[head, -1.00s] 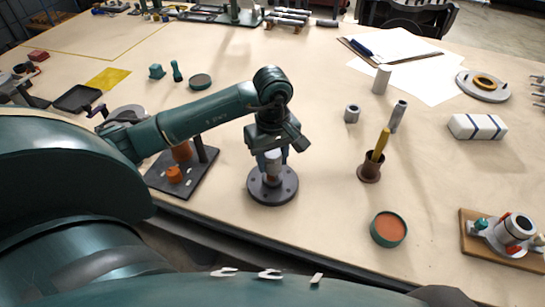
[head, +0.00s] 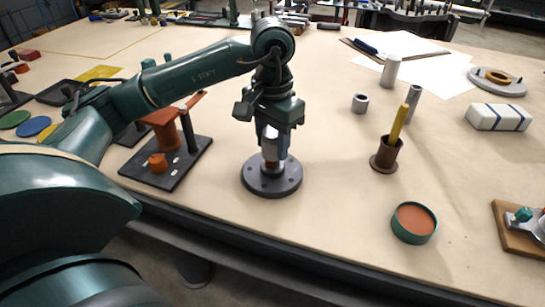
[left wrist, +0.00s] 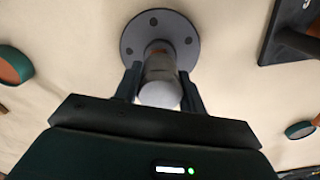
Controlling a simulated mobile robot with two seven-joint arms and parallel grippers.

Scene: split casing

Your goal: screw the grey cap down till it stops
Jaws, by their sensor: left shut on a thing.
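The grey cap (left wrist: 160,94) is a small upright cylinder with a pale top in the left wrist view. It stands above a dark round flange base (head: 272,180) with bolt holes, which also shows in the left wrist view (left wrist: 133,38). My left gripper (head: 270,146) points down over the base; its two fingers (left wrist: 159,88) are shut on the cap from both sides. In the head view the fingers mostly hide the cap, and a reddish-brown part shows just below them. The thread is hidden. My right gripper is not in view.
A dark plate with an orange spool (head: 165,130) and post stands left of the base. To the right are a brown cup (head: 386,155) holding a yellow rod, a green-rimmed dish (head: 414,222) and a white block (head: 497,117). The table around the base is mostly clear.

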